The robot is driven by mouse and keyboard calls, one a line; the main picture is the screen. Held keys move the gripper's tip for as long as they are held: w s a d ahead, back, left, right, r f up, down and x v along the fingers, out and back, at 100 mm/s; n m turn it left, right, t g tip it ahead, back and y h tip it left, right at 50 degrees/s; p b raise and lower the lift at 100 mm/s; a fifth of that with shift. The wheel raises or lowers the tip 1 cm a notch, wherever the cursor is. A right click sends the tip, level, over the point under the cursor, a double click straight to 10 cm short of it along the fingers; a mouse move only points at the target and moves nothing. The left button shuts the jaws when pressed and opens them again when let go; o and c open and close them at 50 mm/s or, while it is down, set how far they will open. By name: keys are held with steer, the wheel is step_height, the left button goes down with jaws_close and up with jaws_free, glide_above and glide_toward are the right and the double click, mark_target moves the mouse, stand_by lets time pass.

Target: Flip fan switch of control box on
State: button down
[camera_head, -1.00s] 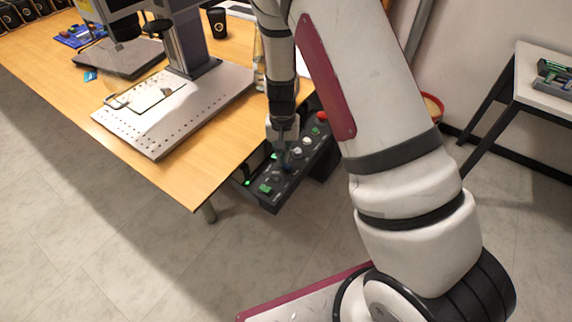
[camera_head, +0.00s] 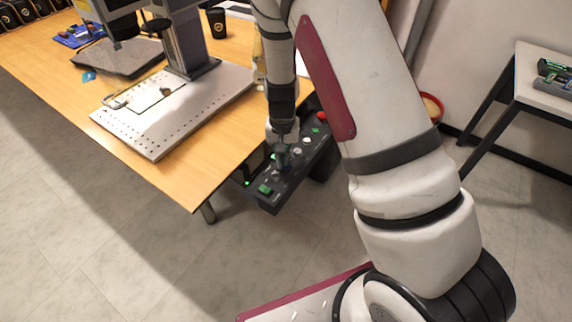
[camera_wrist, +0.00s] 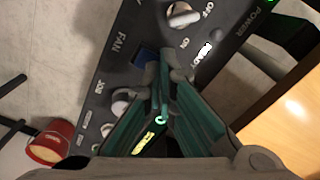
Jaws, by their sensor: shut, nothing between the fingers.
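The dark control box (camera_head: 290,179) stands beside the right edge of the wooden table. In the wrist view, its panel (camera_wrist: 112,78) shows the printed words FAN, POWER, READY, ON and OFF. A silver switch knob (camera_wrist: 183,14) sits by the OFF and ON labels. A dark blue square (camera_wrist: 145,57) lies between the FAN label and my fingertips. My gripper (camera_wrist: 166,72) is shut and empty, with its tips close over the panel near the blue square. I cannot tell whether they touch it. In the head view my gripper (camera_head: 281,158) covers the middle of the panel.
The wooden table (camera_head: 215,150) holds a perforated metal plate (camera_head: 150,130) and a marker column. A red button (camera_head: 321,116) and a green button (camera_head: 265,189) are on the box. A red bucket (camera_wrist: 50,142) stands on the floor. Open floor lies in front of the box.

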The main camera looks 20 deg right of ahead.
steer(key=shift+r+p, duration=2.1)
steer(key=shift+r, duration=1.35)
steer(key=shift+r, duration=0.1)
step_height(320, 180, up, 11)
steer(key=p, duration=0.1)
glide_above(283, 174)
steer(key=s+r+n+t+y+p, duration=0.1)
steer(key=s+r, duration=0.3)
steer(key=r, duration=0.2)
steer(key=s+r+n+t+p, duration=0.1)
steer(key=s+r, duration=0.2)
steer(key=r, duration=0.4)
steer(key=s+r+n+p, duration=0.1)
steer(key=s+r, duration=0.3)
steer(key=s, duration=0.3)
steer(key=s+d+r+n+t+p, duration=0.1)
steer(key=s+r, duration=0.3)
steer(key=s, duration=0.4)
steer(key=s+r+t+h+p, duration=0.1)
steer(key=s+r, duration=0.3)
steer(key=s, duration=0.3)
steer(key=shift+s+d+r+n, duration=0.2)
steer(key=shift+r+n, duration=0.2)
steer(key=shift+a, duration=0.15)
